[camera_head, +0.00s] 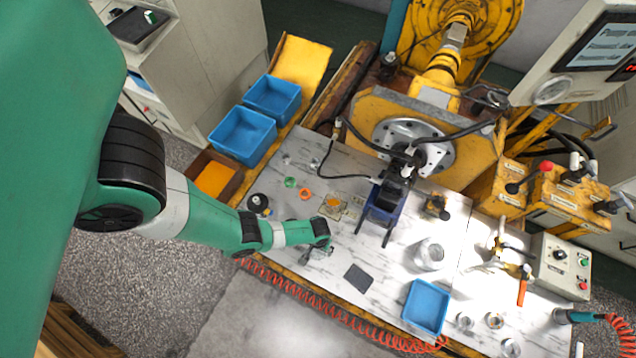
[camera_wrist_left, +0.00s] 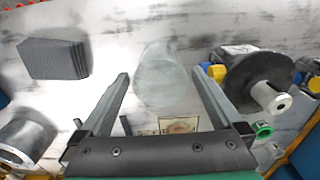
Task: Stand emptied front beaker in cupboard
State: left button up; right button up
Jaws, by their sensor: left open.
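A clear, empty-looking glass beaker (camera_wrist_left: 160,78) stands between the fingers of my left gripper (camera_wrist_left: 161,92) in the left wrist view. The fingers are open, with a gap on both sides of the glass. In the head view my left gripper (camera_head: 318,250) is over the front part of the marble-patterned worktop, and it mostly hides the beaker. The white cupboard (camera_head: 205,45) stands at the upper left, with open shelf space on its left side. My right gripper is not in view.
A blue stand (camera_head: 383,205), metal cylinder (camera_head: 430,253) and blue tray (camera_head: 427,306) are to the right. Blue bins (camera_head: 243,135) stand before the cupboard. A red coiled hose (camera_head: 310,297) follows the front edge.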

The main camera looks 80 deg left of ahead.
pick_arm(q)
notch_tip(320, 180, up, 6)
jog(key=p, duration=0.4)
jog(key=shift+r+p, duration=0.25)
jog(key=shift+p, duration=0.15)
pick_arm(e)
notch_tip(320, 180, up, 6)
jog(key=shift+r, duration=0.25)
